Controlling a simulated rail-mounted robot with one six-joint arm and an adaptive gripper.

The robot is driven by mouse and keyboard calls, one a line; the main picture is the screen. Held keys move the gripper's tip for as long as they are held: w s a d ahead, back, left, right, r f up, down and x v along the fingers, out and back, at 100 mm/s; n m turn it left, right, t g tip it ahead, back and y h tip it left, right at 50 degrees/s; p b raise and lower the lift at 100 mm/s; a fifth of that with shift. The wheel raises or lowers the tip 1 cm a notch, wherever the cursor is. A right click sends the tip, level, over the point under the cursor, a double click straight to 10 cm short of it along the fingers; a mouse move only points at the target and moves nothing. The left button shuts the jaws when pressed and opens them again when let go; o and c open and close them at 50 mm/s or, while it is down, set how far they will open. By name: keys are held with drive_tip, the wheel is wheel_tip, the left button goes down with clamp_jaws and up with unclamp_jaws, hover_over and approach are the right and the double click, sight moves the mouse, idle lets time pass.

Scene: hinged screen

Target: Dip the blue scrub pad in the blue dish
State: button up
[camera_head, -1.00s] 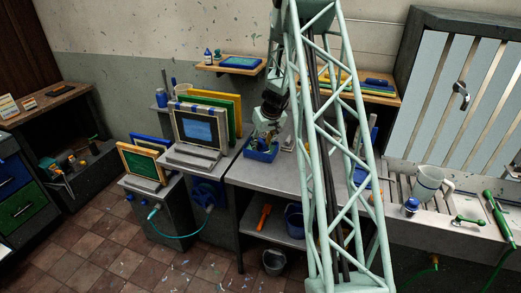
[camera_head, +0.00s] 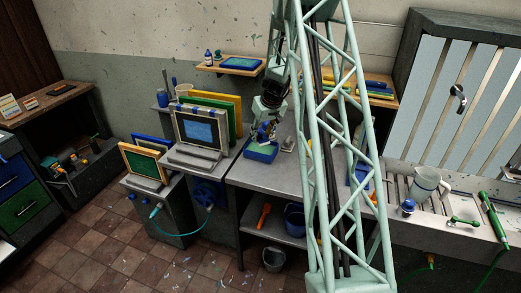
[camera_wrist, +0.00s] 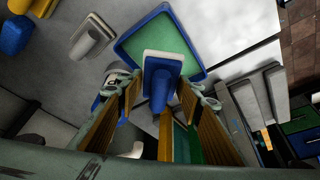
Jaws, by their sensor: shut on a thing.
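The blue dish (camera_head: 261,153) sits on the grey bench in the head view. The wrist view shows its blue rim (camera_wrist: 126,36) around a green inside. My gripper (camera_wrist: 158,98) is shut on the blue scrub pad (camera_wrist: 161,70), gripping its blue handle. The pad has a pale layer at its edge and overlaps the dish's near part in the wrist view. In the head view my gripper (camera_head: 263,132) is just above the dish. I cannot tell whether the pad touches the dish's contents.
A small grey-white item (camera_head: 288,144) lies right of the dish. The laptop-like screen unit (camera_head: 200,133) and upright green and yellow panels (camera_head: 232,113) stand to the left. A shelf (camera_head: 230,69) hangs behind. My lattice column hides part of the bench to the right.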

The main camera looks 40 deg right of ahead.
drive_tip(key=shift+r, duration=0.65)
idle(1.5)
drive_tip(key=a+f+n+b, duration=0.1)
drive_tip(key=a+f+b, duration=0.1)
drive_tip(key=a, duration=1.4)
drive_tip(key=s+a+f+n+b, duration=0.1)
drive_tip(key=a+f+b, duration=0.2)
drive_tip(key=a, duration=1.3)
drive_tip(key=s+a+f+n+y+b, duration=0.1)
drive_tip(key=a+f+b, duration=0.2)
drive_tip(key=a, duration=1.4)
drive_tip(key=shift+b, duration=0.75)
